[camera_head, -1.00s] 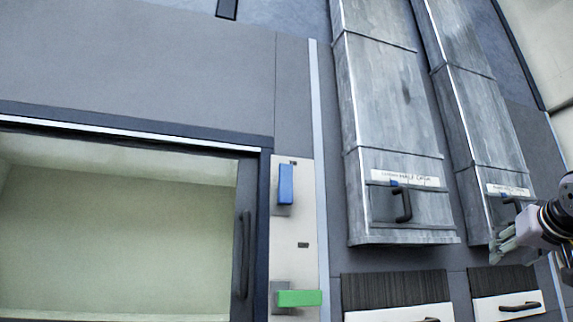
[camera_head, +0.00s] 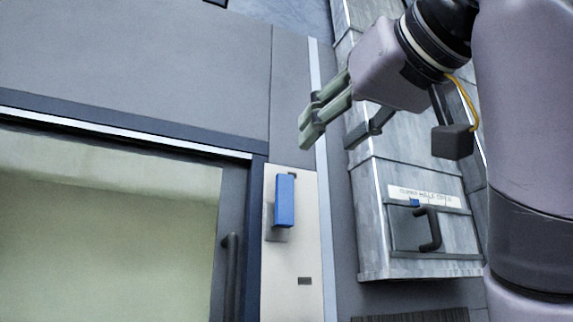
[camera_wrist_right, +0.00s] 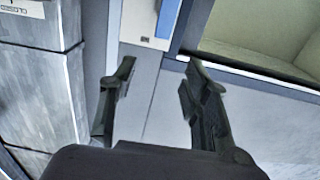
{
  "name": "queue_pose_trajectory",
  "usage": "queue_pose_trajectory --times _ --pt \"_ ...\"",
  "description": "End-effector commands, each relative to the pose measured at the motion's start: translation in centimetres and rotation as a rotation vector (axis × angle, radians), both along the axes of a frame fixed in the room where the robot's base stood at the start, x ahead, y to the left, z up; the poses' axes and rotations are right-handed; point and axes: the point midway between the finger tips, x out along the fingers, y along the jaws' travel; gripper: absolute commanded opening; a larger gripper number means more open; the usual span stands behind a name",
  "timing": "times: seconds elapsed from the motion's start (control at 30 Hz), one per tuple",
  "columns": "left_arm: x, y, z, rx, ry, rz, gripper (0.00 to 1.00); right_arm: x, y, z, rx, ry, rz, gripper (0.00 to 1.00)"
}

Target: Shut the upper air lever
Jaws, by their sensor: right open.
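The upper air lever is a blue handle (camera_head: 285,200) standing upright on a pale panel (camera_head: 302,255) right of the oven-like opening. In the right wrist view the blue lever (camera_wrist_right: 167,18) shows at the top, beyond the fingertips. My right gripper (camera_head: 330,135) is open and empty, above and to the right of the lever, apart from it. In the wrist view its two spread fingers (camera_wrist_right: 158,68) point toward the panel. My left gripper is not in view.
A grey metal duct (camera_head: 385,180) with a black-handled, labelled hatch (camera_head: 429,228) stands right of the panel. A dark door handle (camera_head: 231,275) lies left of the panel. A wide opening (camera_head: 100,240) fills the lower left. My right arm covers much of the right side.

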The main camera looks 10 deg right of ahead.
Motion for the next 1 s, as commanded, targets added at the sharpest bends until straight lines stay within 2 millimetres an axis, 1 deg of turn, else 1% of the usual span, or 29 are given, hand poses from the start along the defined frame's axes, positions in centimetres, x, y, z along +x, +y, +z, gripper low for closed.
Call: queue_pose_trajectory --times 0.03,0.1,0.17,0.23,0.33,0.5,0.6,0.7,0.9,1.0 --pt "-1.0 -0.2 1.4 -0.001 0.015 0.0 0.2 1.4 0.4 0.6 -0.004 0.007 0.002 0.43" --pt "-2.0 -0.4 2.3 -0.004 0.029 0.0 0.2 3.0 0.6 0.5 -0.003 0.008 0.002 0.43" --pt "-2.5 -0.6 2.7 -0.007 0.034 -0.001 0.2 4.3 0.8 0.4 -0.003 0.008 0.0 0.43" --pt "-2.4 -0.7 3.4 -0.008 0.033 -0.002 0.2 5.8 1.1 0.4 -0.002 0.008 0.0 0.43" --pt "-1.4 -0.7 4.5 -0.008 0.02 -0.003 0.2 7.9 1.5 0.4 -0.002 0.008 -0.001 0.43" --pt "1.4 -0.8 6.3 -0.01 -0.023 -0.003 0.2 11.1 2.1 0.4 0.0 0.006 0.0 0.43" --pt "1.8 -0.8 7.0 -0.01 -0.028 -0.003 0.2 12.5 2.4 0.4 0.0 0.005 -0.001 0.43" --pt "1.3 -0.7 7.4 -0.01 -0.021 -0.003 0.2 13.4 2.5 0.2 0.0 0.005 -0.001 0.43" --pt "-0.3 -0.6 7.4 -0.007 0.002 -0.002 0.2 14.0 2.7 0.1 0.001 0.002 -0.001 0.43" --pt "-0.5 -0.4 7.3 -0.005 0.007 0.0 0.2 14.0 2.7 0.0 0.001 0.002 -0.001 0.43"
